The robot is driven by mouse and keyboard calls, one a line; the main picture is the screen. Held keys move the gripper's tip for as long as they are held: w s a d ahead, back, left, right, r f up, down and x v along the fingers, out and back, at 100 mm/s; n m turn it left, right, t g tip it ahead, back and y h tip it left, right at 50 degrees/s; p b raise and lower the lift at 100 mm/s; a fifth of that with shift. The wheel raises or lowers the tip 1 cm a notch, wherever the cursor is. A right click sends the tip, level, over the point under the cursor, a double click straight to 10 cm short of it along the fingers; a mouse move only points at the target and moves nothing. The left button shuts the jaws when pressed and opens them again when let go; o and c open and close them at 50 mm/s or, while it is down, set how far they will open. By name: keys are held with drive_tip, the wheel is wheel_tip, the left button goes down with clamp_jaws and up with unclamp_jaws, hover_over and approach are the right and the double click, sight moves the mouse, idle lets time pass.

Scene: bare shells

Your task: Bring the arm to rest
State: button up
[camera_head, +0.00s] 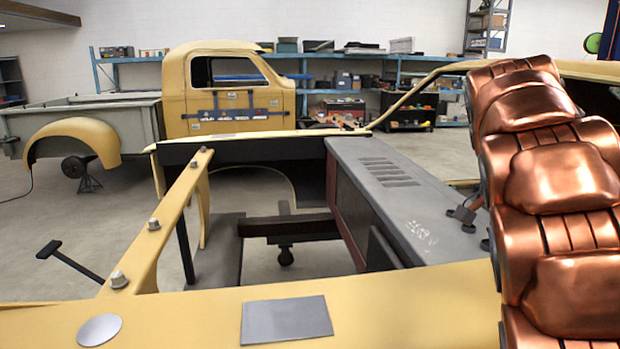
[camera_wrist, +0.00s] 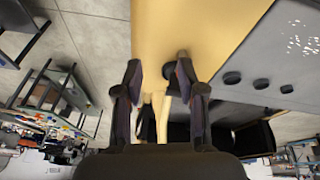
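My copper-coloured arm (camera_head: 560,200) rises along the right side of the head view, in front of the yellow bodywork. My gripper does not show in the head view. In the wrist view my gripper (camera_wrist: 158,68) has its two dark fingers apart, with nothing held between them. Behind the fingers lies a yellow panel (camera_wrist: 190,25), with a grey surface to its right. I cannot tell how far the fingertips are from the panel.
A yellow body panel (camera_head: 400,300) with a grey plate (camera_head: 286,320) and a round disc (camera_head: 99,329) spans the front. A long grey box (camera_head: 400,200) lies beyond. A yellow truck cab (camera_head: 235,95) and blue shelving (camera_head: 420,60) stand behind. Open floor shows between.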

drive_tip(key=s+a+f+n+y, duration=0.1)
drive_tip(key=s+a+f+n, duration=0.3)
drive_tip(key=s+f, duration=0.3)
drive_tip(key=s+a+f+n+g+y, duration=0.1)
drive_tip(key=s+a+f+n, duration=0.4)
drive_tip(key=s, duration=0.7)
drive_tip(key=s+a+f+n+y, duration=0.1)
drive_tip(key=s+a+f+n, duration=0.4)
drive_tip(key=s+a+f, duration=0.3)
drive_tip(key=shift+s+a+f+g+y, duration=0.2)
drive_tip(key=shift+s+f+g+y, duration=0.15)
drive_tip(key=shift+s, duration=0.55)
